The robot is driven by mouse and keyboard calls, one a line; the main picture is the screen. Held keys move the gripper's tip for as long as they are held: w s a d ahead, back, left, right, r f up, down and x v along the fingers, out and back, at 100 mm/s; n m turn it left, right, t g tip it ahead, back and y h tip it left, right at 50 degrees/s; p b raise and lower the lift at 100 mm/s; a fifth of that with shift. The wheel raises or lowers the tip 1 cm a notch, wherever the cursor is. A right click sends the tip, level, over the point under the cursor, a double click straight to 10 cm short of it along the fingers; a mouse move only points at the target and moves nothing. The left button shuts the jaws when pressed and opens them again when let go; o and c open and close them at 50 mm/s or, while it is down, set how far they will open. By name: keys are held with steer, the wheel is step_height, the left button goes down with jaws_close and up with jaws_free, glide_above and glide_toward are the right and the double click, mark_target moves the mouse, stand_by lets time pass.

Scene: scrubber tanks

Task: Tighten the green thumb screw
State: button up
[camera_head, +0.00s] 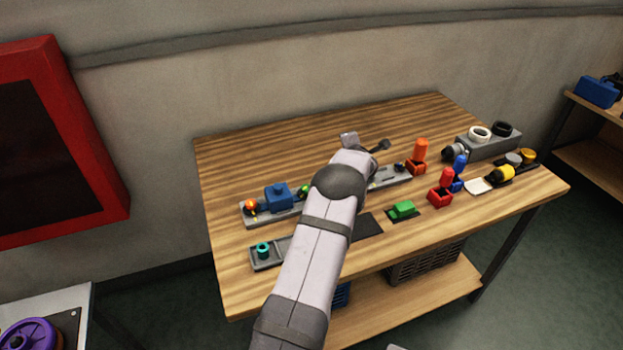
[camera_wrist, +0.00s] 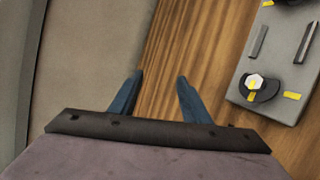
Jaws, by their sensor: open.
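A small green knob (camera_head: 304,190), which looks like the green thumb screw, sits on a long grey plate (camera_head: 247,219), just right of a blue block and left of my arm. My arm partly covers the plate. My gripper (camera_wrist: 159,78) is open in the wrist view, with two blue fingers apart and nothing between them. It is over bare wood beside a grey plate (camera_wrist: 262,105). The green knob is not seen in the wrist view. The wrist view shows a white hex knob (camera_wrist: 255,81) with a yellow mark, on a dark round base.
The blue block (camera_head: 279,196) and an orange-red knob (camera_head: 251,205) share the long plate. A teal cylinder (camera_head: 263,249) stands on a front plate. A green block (camera_head: 403,209) and red (camera_head: 446,181), orange (camera_head: 420,152) and blue (camera_head: 459,168) upright handles stand right. The table's back left is clear.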

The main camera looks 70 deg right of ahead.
steer(key=a+m+p, duration=0.1)
steer(key=a+m, duration=0.1)
steer(key=a, duration=0.1)
steer(key=s+a+m+t+y+p, duration=0.1)
steer(key=a+m, duration=0.2)
steer(key=a, duration=0.1)
steer(key=s+a+m+t+y+p, duration=0.1)
steer(key=a+m+p, duration=0.1)
steer(key=a+m, duration=0.1)
steer(key=shift+a+f, duration=0.35)
steer(key=shift+a, duration=0.05)
steer(key=a+m+t+y, duration=0.1)
steer(key=a+m, duration=0.1)
steer(key=a, duration=0.2)
steer(key=a+m+t+p, duration=0.1)
steer(key=a+m, duration=0.2)
steer(key=a, duration=0.1)
steer(key=a+m+t+y+p, duration=0.1)
steer(key=a+m, duration=0.1)
steer(key=a, duration=0.2)
steer(key=shift+w+a+f+t+y, duration=0.25)
steer(key=shift+w+a+t+y, duration=0.05)
steer(key=shift+p+x, duration=1.5)
steer(key=shift+x, duration=2.2)
steer(key=shift+f, duration=0.1)
steer(key=shift+c, duration=0.3)
steer(key=c, duration=1)
